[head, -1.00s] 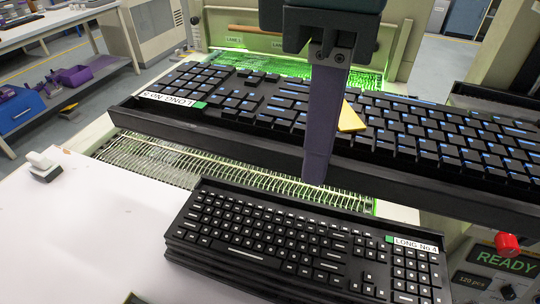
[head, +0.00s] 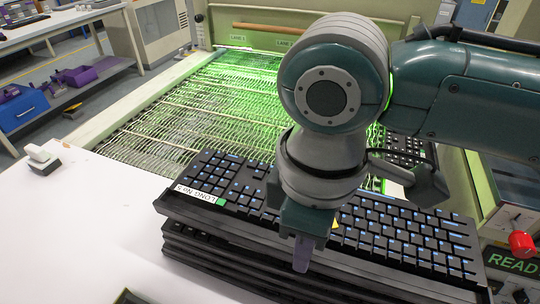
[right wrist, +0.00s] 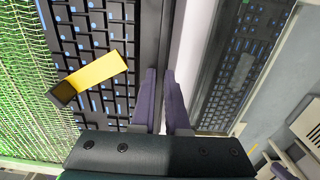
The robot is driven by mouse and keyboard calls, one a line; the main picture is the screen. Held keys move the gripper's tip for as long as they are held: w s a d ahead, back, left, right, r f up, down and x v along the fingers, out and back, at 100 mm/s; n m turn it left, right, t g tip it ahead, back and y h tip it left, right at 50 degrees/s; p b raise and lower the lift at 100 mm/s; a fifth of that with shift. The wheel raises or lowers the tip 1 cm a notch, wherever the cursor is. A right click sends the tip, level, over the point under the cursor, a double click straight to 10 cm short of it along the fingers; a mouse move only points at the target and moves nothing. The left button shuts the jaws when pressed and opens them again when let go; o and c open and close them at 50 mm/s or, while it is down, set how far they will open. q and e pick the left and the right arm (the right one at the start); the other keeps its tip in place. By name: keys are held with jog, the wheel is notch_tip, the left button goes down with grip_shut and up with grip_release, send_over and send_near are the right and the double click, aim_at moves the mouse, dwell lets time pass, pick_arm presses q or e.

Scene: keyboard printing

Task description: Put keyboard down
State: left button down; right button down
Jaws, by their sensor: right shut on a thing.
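The held keyboard (head: 400,225) is black with blue-lit keys and a white label with a green patch at its left end. In the right wrist view the purple fingers (right wrist: 163,75) pinch that edge of the keyboard (right wrist: 122,20). My left gripper is not in view.
A green-lit wire conveyor (head: 190,110) lies behind the stack, with another keyboard (head: 405,150) partly hidden behind my arm. A red knob (head: 521,244) is at the right.

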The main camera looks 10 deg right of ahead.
jog(key=shift+f, duration=0.8)
jog(key=shift+f, duration=0.15)
jog(key=c, duration=0.9)
grip_release()
notch_tip(320, 180, up, 12)
jog(key=p, duration=0.2)
jog(key=s+a+f+m+t+y, duration=0.2)
jog(key=s+a+f+m+y, duration=0.1)
jog(key=s+a+y, duration=0.15)
jog(key=s+d+m+h, duration=0.1)
jog(key=s+d+m, duration=0.1)
jog(key=d, duration=0.2)
jog(key=s+d+f+m+t+h, duration=0.1)
jog(key=s+d+m+h, duration=0.1)
jog(key=d, duration=0.3)
jog(key=s+d+f+m+h, duration=0.1)
jog(key=s+d+m, duration=0.1)
jog(key=d, duration=0.3)
jog(key=shift+s+f+t, duration=0.15)
jog(key=shift+s+t, duration=0.15)
jog(key=shift+s, duration=0.55)
